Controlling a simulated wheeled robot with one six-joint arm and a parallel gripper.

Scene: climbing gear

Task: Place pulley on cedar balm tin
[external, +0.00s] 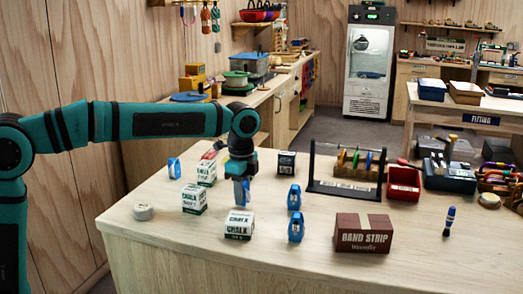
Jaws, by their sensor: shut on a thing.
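My gripper (242,182) points down over the middle left of the wooden table and is shut on a blue-grey item, which looks like the pulley (242,194). The fingers hide part of it. The pulley hangs over the table behind a white chalk box; its exact height is hard to tell. A small, low, round pale tin (143,212), likely the cedar balm tin, sits near the table's left edge, to the left of my gripper and apart from it. Its label is too small to read, and its top looks bare.
White chalk boxes (194,200) stand between the tin and my gripper, with another chalk box (239,225) in front. Blue items (296,227) stand to the right, near a brown band strip box (363,233). A black rack (345,190) stands behind. The front left tabletop is clear.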

